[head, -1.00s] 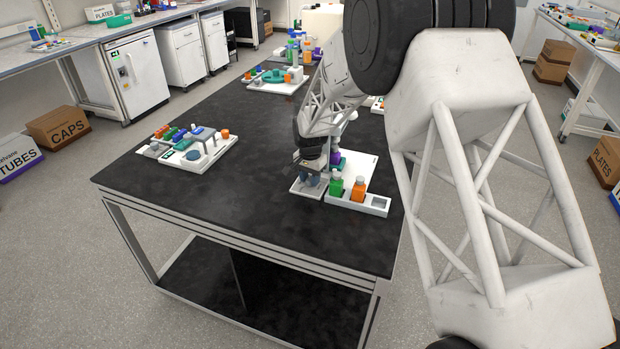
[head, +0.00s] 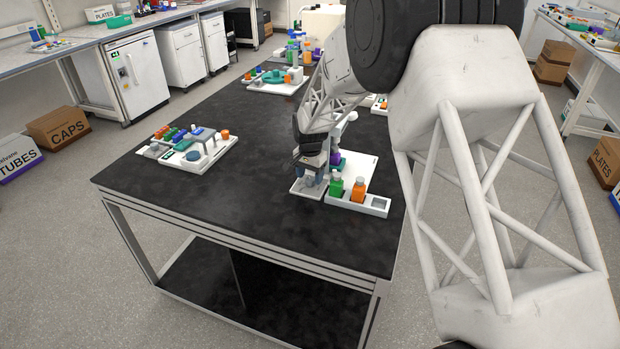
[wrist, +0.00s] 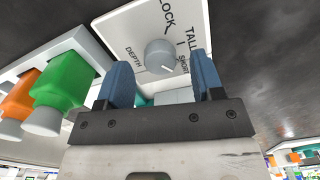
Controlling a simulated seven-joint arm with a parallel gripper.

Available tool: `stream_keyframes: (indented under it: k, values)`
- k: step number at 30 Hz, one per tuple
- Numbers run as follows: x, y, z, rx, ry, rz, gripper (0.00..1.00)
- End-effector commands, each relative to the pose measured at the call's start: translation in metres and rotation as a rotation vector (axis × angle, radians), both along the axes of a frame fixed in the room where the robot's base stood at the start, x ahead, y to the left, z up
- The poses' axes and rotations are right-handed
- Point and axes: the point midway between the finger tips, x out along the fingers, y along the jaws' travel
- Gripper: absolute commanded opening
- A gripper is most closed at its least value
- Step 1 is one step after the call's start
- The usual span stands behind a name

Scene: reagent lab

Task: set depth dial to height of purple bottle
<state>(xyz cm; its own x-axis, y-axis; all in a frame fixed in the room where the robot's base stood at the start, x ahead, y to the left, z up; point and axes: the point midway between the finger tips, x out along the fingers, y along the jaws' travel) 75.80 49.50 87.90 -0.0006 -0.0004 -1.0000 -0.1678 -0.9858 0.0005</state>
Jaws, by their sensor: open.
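The depth dial (wrist: 160,56) is a grey round knob on a white panel (wrist: 120,28) marked DEPTH, LOCK, TALL and SHORT in the wrist view. My gripper (wrist: 163,80) is open, with one blue finger on each side of the dial in that view; I cannot tell whether the fingers touch it. In the head view my gripper (head: 313,182) is low over the panel, and the dial is hidden. The purple bottle (head: 335,159) stands on the white station behind my gripper, partly hidden.
A green bottle (head: 336,187) and an orange bottle (head: 358,190) stand in a white rack (head: 376,209) right of my gripper, with an empty slot at its right end. Another white station (head: 211,160) with coloured parts is to the left. The black table (head: 240,220) is clear between.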

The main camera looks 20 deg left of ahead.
Motion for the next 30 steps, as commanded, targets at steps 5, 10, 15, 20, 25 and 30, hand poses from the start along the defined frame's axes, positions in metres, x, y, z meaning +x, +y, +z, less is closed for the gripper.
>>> stream_keyframes:
  k: [5,10,15,20,25,30]
  values:
    - [0.0,0.0,0.023,0.002,-0.002,0.0,0.61]
    - [0.0,0.0,0.044,0.002,-0.002,0.0,0.61]
    - [0.0,0.0,0.059,0.002,-0.002,0.0,0.61]
    - [0.0,0.0,0.064,0.001,-0.002,0.0,0.61]
    - [0.0,0.0,0.064,0.001,-0.001,0.0,0.61]
    - [0.0,0.0,0.063,0.001,-0.001,0.0,0.61]
